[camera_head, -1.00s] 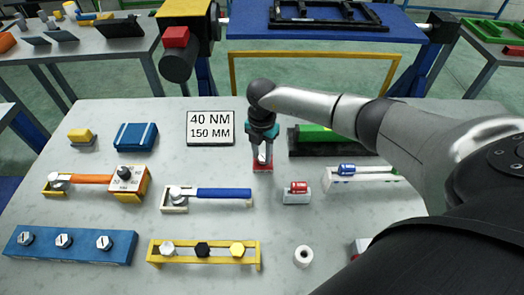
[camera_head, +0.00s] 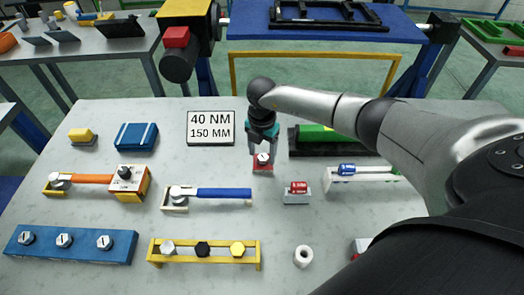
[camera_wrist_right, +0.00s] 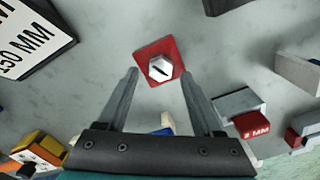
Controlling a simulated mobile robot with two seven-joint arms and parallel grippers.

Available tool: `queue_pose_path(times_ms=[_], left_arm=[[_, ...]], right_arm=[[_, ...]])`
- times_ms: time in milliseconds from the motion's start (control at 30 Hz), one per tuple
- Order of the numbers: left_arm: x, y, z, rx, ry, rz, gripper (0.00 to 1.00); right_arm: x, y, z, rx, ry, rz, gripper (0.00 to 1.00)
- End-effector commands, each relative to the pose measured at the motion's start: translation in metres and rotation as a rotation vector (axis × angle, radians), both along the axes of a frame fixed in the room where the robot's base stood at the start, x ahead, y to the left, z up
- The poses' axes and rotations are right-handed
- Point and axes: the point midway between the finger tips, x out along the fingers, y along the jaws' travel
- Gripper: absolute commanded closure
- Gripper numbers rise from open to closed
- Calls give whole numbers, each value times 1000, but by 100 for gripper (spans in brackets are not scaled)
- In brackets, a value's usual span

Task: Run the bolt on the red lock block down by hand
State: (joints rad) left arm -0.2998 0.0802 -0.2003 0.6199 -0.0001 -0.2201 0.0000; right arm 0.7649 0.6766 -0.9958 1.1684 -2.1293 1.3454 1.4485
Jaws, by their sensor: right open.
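The red lock block (camera_head: 263,168) lies on the grey table below my right gripper. A pale hex-headed bolt (camera_head: 263,158) with a dark mark on top sits in it. In the right wrist view the red block (camera_wrist_right: 172,48) and the bolt head (camera_wrist_right: 159,69) show just beyond the fingertips. My right gripper (camera_head: 263,153) points down with its fingers spread, one on either side of the bolt head. It is open and empty. The wrist view cannot settle how high the fingertips are above the block. My left gripper is not in view.
A sign (camera_head: 210,128) stands behind left. A dark tray with a green part (camera_head: 315,135) is close on the right.

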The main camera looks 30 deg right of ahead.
Motion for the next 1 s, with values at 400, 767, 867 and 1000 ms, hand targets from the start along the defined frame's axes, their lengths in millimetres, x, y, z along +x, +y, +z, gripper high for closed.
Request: queue_pose_path(times_ms=[400,767,867,1000], left_arm=[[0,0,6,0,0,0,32],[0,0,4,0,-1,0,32],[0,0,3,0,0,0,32],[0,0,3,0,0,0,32]], right_arm=[[1,-1,78,-2,-8,2,32],[1,-1,142,0,-6,-1,32],[1,-1,149,1,-3,-1,32],[1,-1,152,0,-4,-1,32]])
